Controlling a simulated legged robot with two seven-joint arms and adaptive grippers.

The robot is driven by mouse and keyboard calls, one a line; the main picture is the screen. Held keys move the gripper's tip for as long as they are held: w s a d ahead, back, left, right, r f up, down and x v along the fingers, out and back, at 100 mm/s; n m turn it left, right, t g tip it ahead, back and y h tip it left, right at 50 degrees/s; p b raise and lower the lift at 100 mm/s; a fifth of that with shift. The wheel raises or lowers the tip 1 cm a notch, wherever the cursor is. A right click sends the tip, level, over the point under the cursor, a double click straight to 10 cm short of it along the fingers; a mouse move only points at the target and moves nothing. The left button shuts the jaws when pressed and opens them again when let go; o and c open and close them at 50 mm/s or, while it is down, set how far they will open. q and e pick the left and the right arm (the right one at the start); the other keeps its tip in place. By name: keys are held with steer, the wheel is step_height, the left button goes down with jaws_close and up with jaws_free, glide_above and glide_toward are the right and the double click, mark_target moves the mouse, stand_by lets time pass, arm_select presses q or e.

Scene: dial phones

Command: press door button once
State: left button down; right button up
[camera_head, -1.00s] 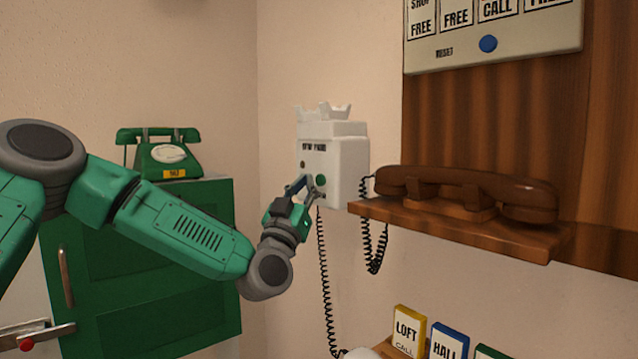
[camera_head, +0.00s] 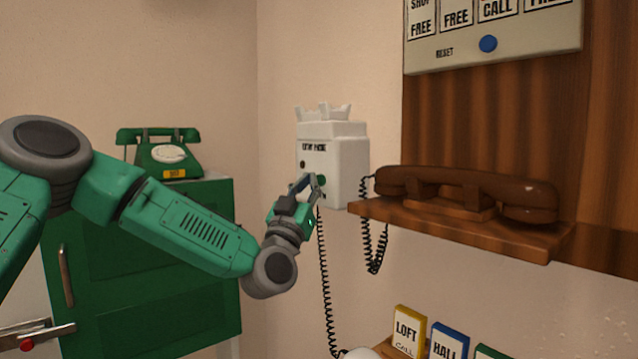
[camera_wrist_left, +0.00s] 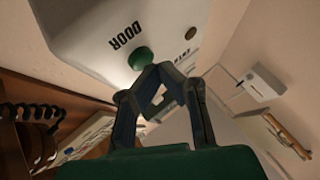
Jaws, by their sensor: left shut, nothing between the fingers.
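The white entry phone box (camera_head: 345,170) is fixed to the wall in the middle of the head view. Its green door button (camera_head: 321,181) is on the front face. In the left wrist view the button (camera_wrist_left: 141,58) is beside the word DOOR. My left gripper (camera_head: 310,183) is shut and empty, with its tips close to the button. In the left wrist view its tips (camera_wrist_left: 158,72) overlap the button's edge. I cannot tell whether they touch it. My right gripper is not in view.
A brown handset rests on a wooden shelf (camera_head: 480,232) to the right. A coiled cord (camera_head: 325,270) hangs below the entry phone. A green dial phone (camera_head: 166,155) stands on a green cabinet (camera_head: 150,290) at left. A panel with a blue button (camera_head: 488,44) is at upper right.

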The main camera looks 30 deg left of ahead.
arm_select(q)
steer(key=shift+w+d, duration=0.15)
steer(key=shift+w, duration=0.25)
stand_by(0.3)
steer(key=shift+s, duration=0.1)
steer(key=shift+s+a, duration=0.3)
steer(key=shift+s, duration=0.35)
steer(key=shift+s, duration=0.1)
steer(key=s, duration=0.1)
steer(key=s+a, duration=0.1)
steer(key=s, duration=0.1)
steer(key=s+a, duration=0.1)
steer(key=shift+s+p, duration=0.25)
steer(key=shift+p, duration=0.15)
stand_by(0.7)
